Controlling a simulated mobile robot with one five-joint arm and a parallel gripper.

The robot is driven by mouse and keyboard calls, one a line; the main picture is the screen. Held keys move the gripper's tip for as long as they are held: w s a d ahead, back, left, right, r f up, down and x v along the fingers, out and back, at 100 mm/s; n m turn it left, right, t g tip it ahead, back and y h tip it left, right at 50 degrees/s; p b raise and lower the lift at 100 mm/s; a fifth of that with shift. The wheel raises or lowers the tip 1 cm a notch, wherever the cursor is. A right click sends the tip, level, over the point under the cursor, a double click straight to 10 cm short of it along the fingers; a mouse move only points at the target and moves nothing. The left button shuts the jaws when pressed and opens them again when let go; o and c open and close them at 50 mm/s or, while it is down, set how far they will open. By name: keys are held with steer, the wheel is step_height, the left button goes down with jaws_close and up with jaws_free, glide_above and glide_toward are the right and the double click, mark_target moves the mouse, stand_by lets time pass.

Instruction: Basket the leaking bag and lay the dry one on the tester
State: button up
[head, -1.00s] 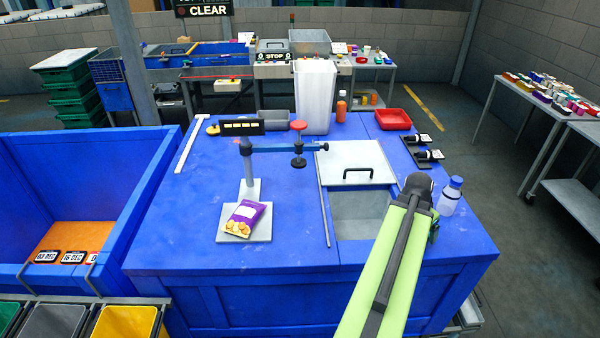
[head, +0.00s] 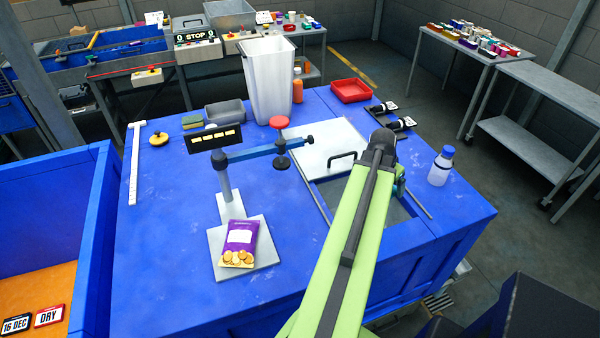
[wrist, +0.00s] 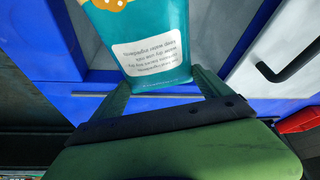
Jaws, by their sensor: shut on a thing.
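My gripper (wrist: 160,78) is shut on a teal bag (wrist: 176,25) with a white label, seen in the wrist view. In the head view my arm hides the gripper and most or all of that bag, over the right part of the blue table. A purple chip bag (head: 240,243) lies on the grey base plate (head: 268,262) of the tester, a stand with a blue arm (head: 252,152) and a red knob (head: 279,122). No leak can be made out on either bag. No basket can be told for certain.
A recessed basin (head: 395,215) with a grey lid (head: 322,150) lies beside my arm. A white bin (head: 268,80), grey tray (head: 225,112) and red tray (head: 351,90) stand behind. A bottle (head: 440,167) stands near the right edge. The table's front left is clear.

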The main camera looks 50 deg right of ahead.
steer(key=r+m+p, duration=0.1)
steer(key=m+p, duration=0.1)
steer(key=w+r+m+g+p, duration=0.1)
steer(key=r, duration=0.1)
steer(key=shift+w+d+r+m+y+p, duration=0.1)
steer(key=shift+d+r+m+y+p, duration=0.05)
steer(key=shift+r+m+y+p, duration=0.2)
steer(key=shift+r+m+g, duration=0.1)
steer(key=shift+m+g, duration=0.3)
steer(key=shift+m, duration=0.35)
step_height(320, 180, down, 6)
steer(key=b, duration=0.6)
steer(key=shift+f, duration=0.2)
steer(key=shift+r, duration=0.15)
steer(key=o, duration=1.3)
steer(key=shift+c, duration=0.2)
steer(key=shift+r, duration=0.1)
steer(key=p+v, duration=1.6)
steer(key=v, duration=0.1)
